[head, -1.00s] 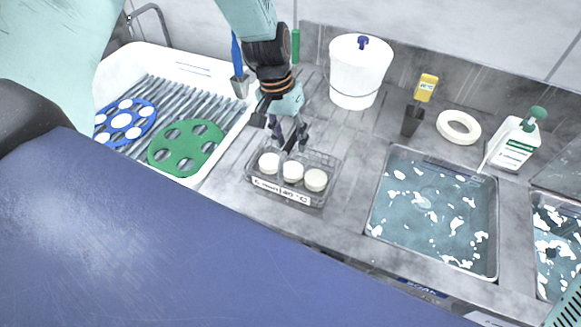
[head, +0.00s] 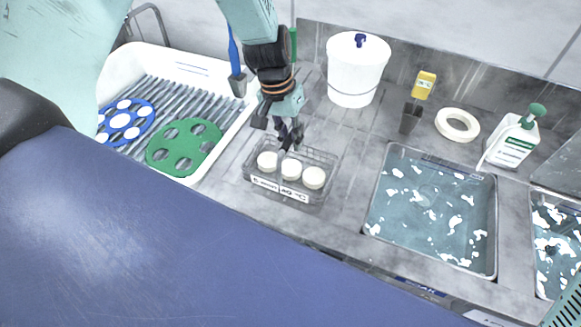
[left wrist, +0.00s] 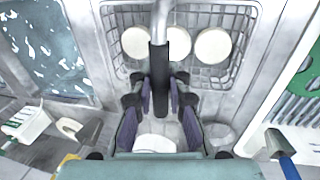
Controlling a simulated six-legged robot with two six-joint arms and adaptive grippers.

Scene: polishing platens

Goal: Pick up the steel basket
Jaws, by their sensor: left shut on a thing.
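The steel basket (head: 325,162) is a small wire basket on the grey counter, with a white label on its front and white round discs inside. It also shows in the left wrist view (left wrist: 236,22). My left gripper (head: 288,146) is above the basket's back side, pointing down. In the left wrist view the left gripper (left wrist: 160,98) is shut on the basket's dark upright handle (left wrist: 160,62), which stands between its fingers. The basket seems to rest on the counter; a small gap below could not be told. My right gripper is not in view.
A white tray (head: 228,143) with blue (head: 128,124) and green (head: 185,147) discs lies to the left. A white lidded bucket (head: 356,72) stands behind. A water-filled sink (head: 432,208) is to the right, near a white ring (head: 457,126) and a bottle (head: 512,143).

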